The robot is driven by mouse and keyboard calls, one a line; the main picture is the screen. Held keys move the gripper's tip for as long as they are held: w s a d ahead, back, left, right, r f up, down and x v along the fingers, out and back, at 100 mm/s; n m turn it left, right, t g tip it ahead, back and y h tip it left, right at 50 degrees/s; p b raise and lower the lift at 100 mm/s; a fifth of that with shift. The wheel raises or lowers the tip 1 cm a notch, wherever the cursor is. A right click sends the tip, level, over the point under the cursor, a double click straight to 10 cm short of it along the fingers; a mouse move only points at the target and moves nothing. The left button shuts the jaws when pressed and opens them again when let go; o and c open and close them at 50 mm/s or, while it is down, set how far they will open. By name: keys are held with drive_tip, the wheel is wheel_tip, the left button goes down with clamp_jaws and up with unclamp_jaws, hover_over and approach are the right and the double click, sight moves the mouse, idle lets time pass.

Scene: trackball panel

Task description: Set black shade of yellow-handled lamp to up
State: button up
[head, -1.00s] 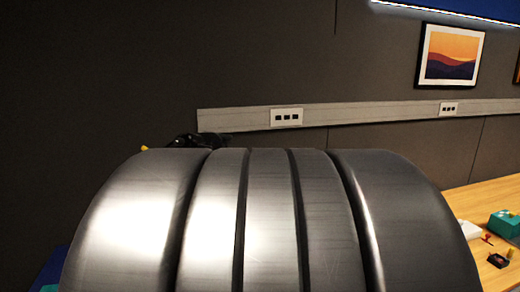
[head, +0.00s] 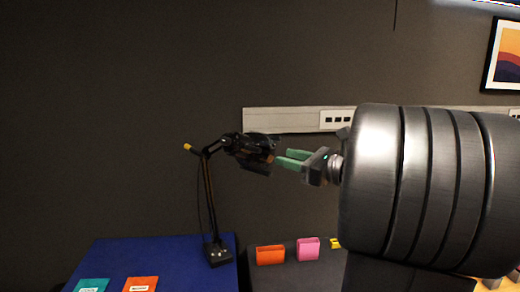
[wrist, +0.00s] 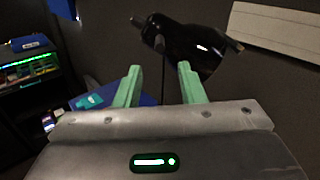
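The lamp has a black shade (head: 254,151) on a jointed black arm (head: 208,195), with a small yellow handle (head: 187,147) at its upper left. Its base (head: 216,253) stands on a blue surface. The shade points to the right, toward my gripper (head: 283,159), whose green fingers are apart and empty just right of the shade. In the wrist view the black shade (wrist: 188,47) lies beyond and above the open fingertips (wrist: 160,68). Whether a fingertip touches the shade I cannot tell.
The blue surface (head: 120,255) holds a teal item (head: 92,285) and an orange item (head: 141,284). Orange (head: 270,255) and pink (head: 308,249) holders stand on a dark surface to its right. A grey rail with sockets (head: 290,119) runs along the wall behind.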

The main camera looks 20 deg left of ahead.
sight(255, 150)
drive_tip(key=p+x, duration=0.2)
drive_tip(key=x, duration=0.9)
drive_tip(key=shift+a, duration=0.2)
clamp_jaws()
